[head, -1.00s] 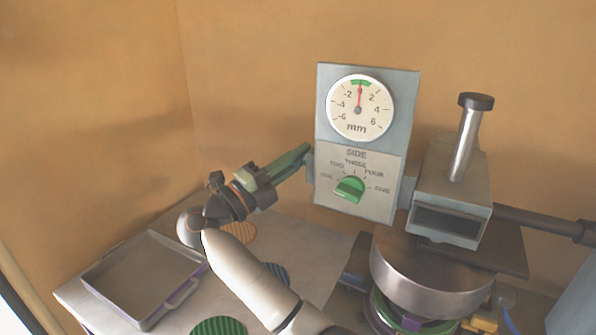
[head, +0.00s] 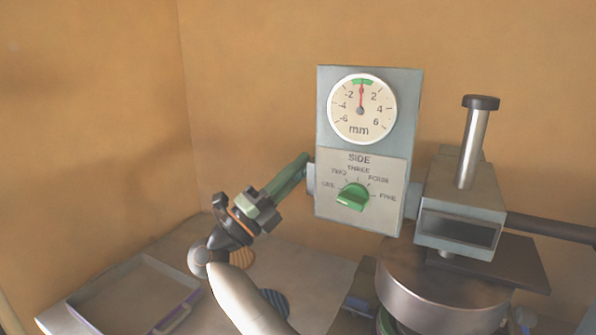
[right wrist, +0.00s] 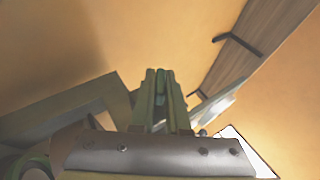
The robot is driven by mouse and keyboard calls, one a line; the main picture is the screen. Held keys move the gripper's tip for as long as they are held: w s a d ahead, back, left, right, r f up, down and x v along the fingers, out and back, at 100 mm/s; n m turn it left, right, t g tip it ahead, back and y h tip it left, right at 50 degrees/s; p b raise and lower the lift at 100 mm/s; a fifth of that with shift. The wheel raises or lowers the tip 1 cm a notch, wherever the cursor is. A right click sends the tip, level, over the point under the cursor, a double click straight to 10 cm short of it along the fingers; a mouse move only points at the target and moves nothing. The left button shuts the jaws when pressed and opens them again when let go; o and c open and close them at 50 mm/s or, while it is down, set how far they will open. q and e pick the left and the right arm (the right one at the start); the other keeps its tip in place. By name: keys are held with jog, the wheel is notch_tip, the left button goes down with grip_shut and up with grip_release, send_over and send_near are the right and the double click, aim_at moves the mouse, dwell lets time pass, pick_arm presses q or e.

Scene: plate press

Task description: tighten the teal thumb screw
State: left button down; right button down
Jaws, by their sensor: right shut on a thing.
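My right gripper (head: 303,160) has long green fingers and reaches up to the left edge of the grey gauge panel (head: 320,140). In the right wrist view the fingers (right wrist: 160,80) are close together, with a small teal piece, the thumb screw (right wrist: 161,88), between them. The thumb screw is mostly hidden by the fingers, and in the head view I cannot make it out. The round dial (head: 361,108) on the panel has its red needle at the green band at the top. My left gripper is not in view.
Below the dial is a green selector knob (head: 352,197) with side labels. To the right stand the press head (head: 460,205) with its upright post (head: 473,145) and a round metal drum (head: 440,285).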

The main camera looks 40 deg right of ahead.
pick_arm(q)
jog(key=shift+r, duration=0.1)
pick_arm(e)
jog(key=c, duration=0.9)
grip_release()
jog(key=shift+a+f, duration=0.2)
pick_arm(q)
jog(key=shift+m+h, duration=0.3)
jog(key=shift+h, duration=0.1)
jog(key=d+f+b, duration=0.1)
jog(key=b, duration=0.1)
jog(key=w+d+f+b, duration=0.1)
jog(key=b, duration=0.2)
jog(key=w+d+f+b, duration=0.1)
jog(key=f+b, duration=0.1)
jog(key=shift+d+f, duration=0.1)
pick_arm(e)
jog(key=v, duration=1.2)
